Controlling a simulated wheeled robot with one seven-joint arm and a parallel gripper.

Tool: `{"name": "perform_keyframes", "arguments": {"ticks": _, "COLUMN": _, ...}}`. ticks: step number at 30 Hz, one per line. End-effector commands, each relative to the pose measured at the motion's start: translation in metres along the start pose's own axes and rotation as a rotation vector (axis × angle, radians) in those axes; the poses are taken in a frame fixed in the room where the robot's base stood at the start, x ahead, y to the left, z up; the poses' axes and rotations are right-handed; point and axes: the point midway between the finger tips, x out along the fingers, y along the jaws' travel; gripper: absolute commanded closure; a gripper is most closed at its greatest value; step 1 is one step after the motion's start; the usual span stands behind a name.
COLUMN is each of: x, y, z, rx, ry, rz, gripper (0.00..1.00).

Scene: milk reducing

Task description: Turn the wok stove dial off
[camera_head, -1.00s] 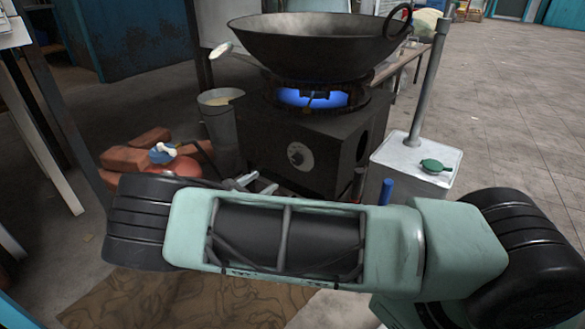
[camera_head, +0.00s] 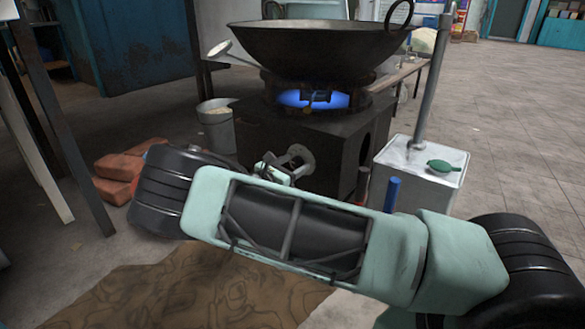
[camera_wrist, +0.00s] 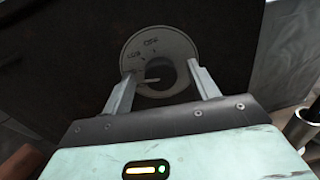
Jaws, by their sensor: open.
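The stove dial (camera_wrist: 153,45) is a pale round plate with printed markings and a dark knob (camera_wrist: 161,84) at its centre. It is on the dark front face of the wok stove (camera_head: 262,135). My gripper (camera_wrist: 160,71) is open, with one finger on each side of the knob; I cannot tell whether either touches it. In the head view, my gripper (camera_head: 292,160) is at the stove front and partly covers the dial (camera_head: 307,156). A blue flame (camera_head: 313,98) burns under the black wok (camera_head: 315,48).
A metal bucket (camera_head: 217,128) stands left of the stove, with red bricks (camera_head: 118,178) farther left. A pale metal box (camera_head: 420,178) with a post and a green object (camera_head: 445,166) stands to the right. Brown cardboard (camera_head: 170,290) lies on the floor in front.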

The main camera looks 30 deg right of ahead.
Motion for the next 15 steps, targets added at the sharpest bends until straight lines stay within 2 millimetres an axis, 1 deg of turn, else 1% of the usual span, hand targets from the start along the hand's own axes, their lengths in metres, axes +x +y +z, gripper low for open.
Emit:
{"name": "perform_keyframes", "arguments": {"ticks": 3, "x": -0.0001, "y": 0.0000, "z": 0.0004, "rx": 0.000, "ry": 0.000, "rz": 0.000, "gripper": 0.40}}
{"name": "perform_keyframes", "arguments": {"ticks": 4, "x": -0.0002, "y": 0.0000, "z": 0.0003, "rx": 0.000, "ry": 0.000, "rz": 0.000, "gripper": 0.43}}
{"name": "perform_keyframes", "arguments": {"ticks": 5, "x": -0.0003, "y": 0.0000, "z": 0.0003, "rx": 0.000, "ry": 0.000, "rz": 0.000, "gripper": 0.52}}
{"name": "perform_keyframes", "arguments": {"ticks": 6, "x": -0.0003, "y": 0.0000, "z": 0.0003, "rx": 0.000, "ry": 0.000, "rz": 0.000, "gripper": 0.63}}
{"name": "perform_keyframes", "arguments": {"ticks": 8, "x": -0.0004, "y": 0.0000, "z": 0.0002, "rx": 0.000, "ry": 0.000, "rz": 0.000, "gripper": 0.79}}
{"name": "perform_keyframes", "arguments": {"ticks": 9, "x": -0.0004, "y": 0.0000, "z": 0.0002, "rx": 0.000, "ry": 0.000, "rz": 0.000, "gripper": 0.85}}
{"name": "perform_keyframes", "arguments": {"ticks": 15, "x": -0.0006, "y": -0.0001, "z": 0.0007, "rx": 0.006, "ry": 0.000, "rz": 0.000, "gripper": 0.85}}
